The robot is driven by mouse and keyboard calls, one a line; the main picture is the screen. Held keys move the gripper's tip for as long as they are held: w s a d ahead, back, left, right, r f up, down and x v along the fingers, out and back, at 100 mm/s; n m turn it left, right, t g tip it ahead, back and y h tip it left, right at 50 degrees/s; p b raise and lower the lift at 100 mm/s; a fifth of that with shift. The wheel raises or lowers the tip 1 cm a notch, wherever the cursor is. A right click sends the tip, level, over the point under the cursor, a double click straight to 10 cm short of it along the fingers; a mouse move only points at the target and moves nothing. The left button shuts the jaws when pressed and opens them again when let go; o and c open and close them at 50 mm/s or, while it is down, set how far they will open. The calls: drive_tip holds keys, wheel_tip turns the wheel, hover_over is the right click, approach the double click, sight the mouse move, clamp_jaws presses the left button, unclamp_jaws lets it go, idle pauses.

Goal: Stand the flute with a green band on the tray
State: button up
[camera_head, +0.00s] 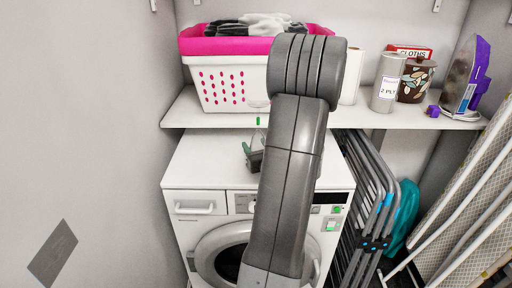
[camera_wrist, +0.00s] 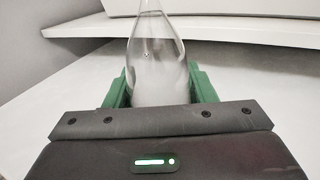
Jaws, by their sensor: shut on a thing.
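My gripper (camera_head: 252,153) is shut on a clear glass flute (camera_wrist: 157,62), above the white top of the dryer. In the wrist view the glass sits between my green fingers, wide near them and narrowing away toward the top of the picture. In the head view a small green mark (camera_head: 258,121), seemingly the band, shows above my gripper, with a faint clear disc (camera_head: 258,104) over it. The flute looks upside down, foot up. My arm hides part of the dryer top. I see no tray in either view.
A white shelf (camera_head: 432,121) runs behind and above the dryer (camera_head: 197,181). On it stand a pink and white laundry basket (camera_head: 225,84), a grey canister (camera_head: 387,87), a patterned pot (camera_head: 414,82) and an iron (camera_head: 462,80). Folded racks (camera_head: 372,195) stand to the right.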

drive_tip(key=shift+f, duration=0.2)
drive_tip(key=o, duration=1.1)
drive_tip(key=shift+r, duration=0.1)
drive_tip(key=shift+c, duration=0.2)
